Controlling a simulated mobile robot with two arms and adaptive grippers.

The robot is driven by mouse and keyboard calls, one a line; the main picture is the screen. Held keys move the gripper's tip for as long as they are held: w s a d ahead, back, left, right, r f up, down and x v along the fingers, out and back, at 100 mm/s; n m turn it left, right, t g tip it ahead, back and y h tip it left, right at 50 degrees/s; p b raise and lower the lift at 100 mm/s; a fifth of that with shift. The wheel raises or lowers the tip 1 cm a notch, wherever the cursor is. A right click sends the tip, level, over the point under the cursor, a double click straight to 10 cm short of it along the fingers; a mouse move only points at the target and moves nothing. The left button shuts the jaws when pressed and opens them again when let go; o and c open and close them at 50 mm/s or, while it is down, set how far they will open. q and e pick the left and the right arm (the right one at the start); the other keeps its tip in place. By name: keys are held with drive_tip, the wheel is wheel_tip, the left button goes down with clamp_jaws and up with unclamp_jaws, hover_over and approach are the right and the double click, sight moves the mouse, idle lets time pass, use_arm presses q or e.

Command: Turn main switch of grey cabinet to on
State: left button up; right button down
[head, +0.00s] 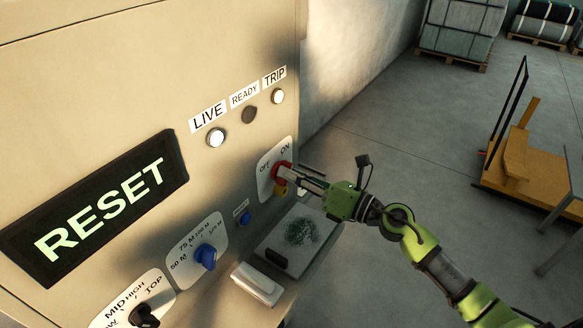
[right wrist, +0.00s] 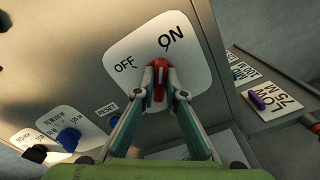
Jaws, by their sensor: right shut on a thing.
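The grey cabinet (head: 110,95), beige in this light, fills the left of the head view. Its red main switch (head: 281,172) sits on a white plate marked OFF and ON. The switch also shows in the right wrist view (right wrist: 158,72), with OFF to its left and ON above right. My right gripper (head: 291,174) comes in from the right with its fingers on either side of the red handle. In the right wrist view the gripper (right wrist: 158,92) is shut on it. The fingers cover part of the handle, so its exact pointing is hard to tell. My left gripper is not in view.
The LIVE lamp (head: 216,138) and TRIP lamp (head: 278,96) look white; the READY lamp (head: 249,115) is dark. An orange cart (head: 510,185) stands right on open floor.

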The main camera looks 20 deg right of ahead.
drive_tip(key=shift+m+p, duration=0.5)
drive_tip(key=shift+m, duration=0.6)
drive_tip(key=c, duration=2.1)
unclamp_jaws()
drive_tip(key=shift+d, duration=0.1)
drive_tip(key=v, duration=1.2)
